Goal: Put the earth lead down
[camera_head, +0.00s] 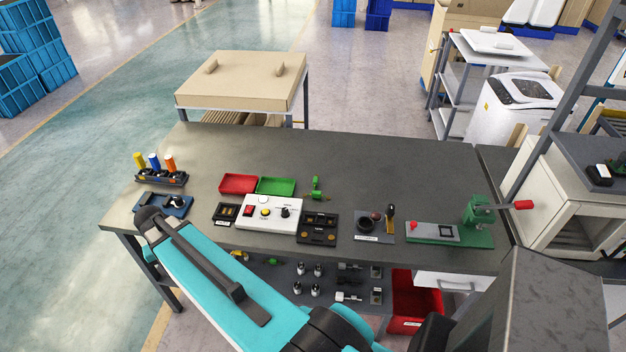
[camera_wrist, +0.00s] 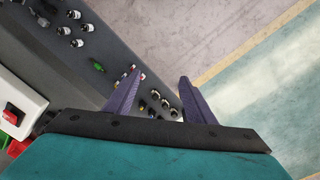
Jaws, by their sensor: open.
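A small green piece with a yellow-brown part at its foot (camera_head: 316,187) stands on the bench behind the white control box. It may be the earth lead, but it is too small to be sure. My gripper (camera_wrist: 159,75) is open in the wrist view, with nothing between its two fingers. The fingers point down past the bench edge, over the lower shelf and the floor. In the head view my arm reaches to the bench's front left corner, and the fingers cannot be made out there.
The white control box (camera_head: 270,213) has a red switch. Red (camera_head: 238,184) and green (camera_head: 276,186) trays lie behind it. A green hand press (camera_head: 477,215) stands at right. A rack with coloured handles (camera_head: 160,178) stands at left. The bench's back half (camera_head: 390,165) is clear.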

